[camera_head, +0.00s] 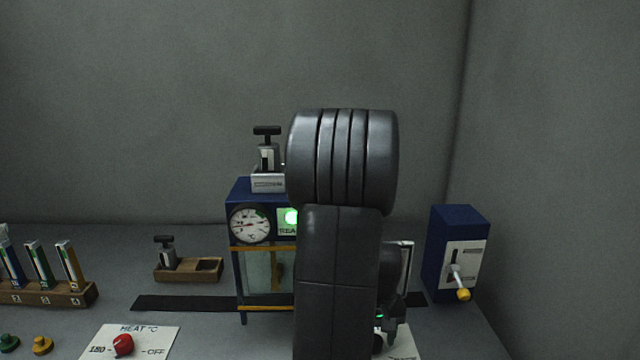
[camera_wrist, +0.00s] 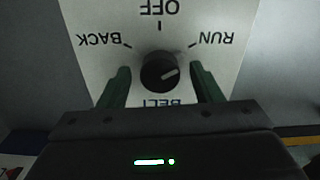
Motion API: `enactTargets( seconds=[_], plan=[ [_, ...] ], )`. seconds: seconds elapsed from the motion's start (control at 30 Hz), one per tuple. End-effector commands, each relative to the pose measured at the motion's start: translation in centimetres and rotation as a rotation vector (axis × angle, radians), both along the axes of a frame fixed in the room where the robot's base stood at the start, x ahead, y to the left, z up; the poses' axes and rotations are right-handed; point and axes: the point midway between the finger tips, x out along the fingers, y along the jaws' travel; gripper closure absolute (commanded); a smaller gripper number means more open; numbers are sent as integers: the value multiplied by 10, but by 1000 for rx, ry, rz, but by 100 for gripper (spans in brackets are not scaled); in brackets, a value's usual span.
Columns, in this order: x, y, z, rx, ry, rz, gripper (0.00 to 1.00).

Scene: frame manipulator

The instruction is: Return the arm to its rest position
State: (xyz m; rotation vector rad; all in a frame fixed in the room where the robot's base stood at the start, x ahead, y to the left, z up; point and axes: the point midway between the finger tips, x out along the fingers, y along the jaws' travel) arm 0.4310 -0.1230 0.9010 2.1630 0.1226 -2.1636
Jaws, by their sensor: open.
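My arm (camera_head: 340,250) stands upright in the middle of the head view and hides part of the bench behind it. My gripper shows in the wrist view (camera_wrist: 160,88), with its two green fingers apart and empty. A black knob (camera_wrist: 157,74) lies between the fingertips, with a visible gap on each side. It sits on a white panel (camera_wrist: 100,22) marked BELT, OFF, BACK and RUN, upside down in this view. The knob's pale mark points to the right, roughly towards RUN. In the head view the gripper is mostly hidden behind the arm.
A blue cabinet (camera_head: 245,193) with a dial and green lamp stands behind my arm. A blue lever box (camera_head: 450,230) stands right. A wooden tray (camera_head: 208,268), a tube rack (camera_head: 40,295) and a red-knobbed heat panel (camera_head: 157,337) are left. The space above the bench is clear.

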Motion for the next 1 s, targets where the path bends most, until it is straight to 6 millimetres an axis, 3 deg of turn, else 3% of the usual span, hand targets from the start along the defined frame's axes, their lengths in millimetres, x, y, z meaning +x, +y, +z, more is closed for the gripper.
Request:
enactTargets(
  seconds=[0.23,0.4,0.63,1.0],
  plan=[
    [0,0,3,-1,-1,194,41],
    [1,0,38,-1,-5,186,41],
    [1,0,68,-1,-3,184,41],
    [0,0,76,0,0,183,41]
  ],
)
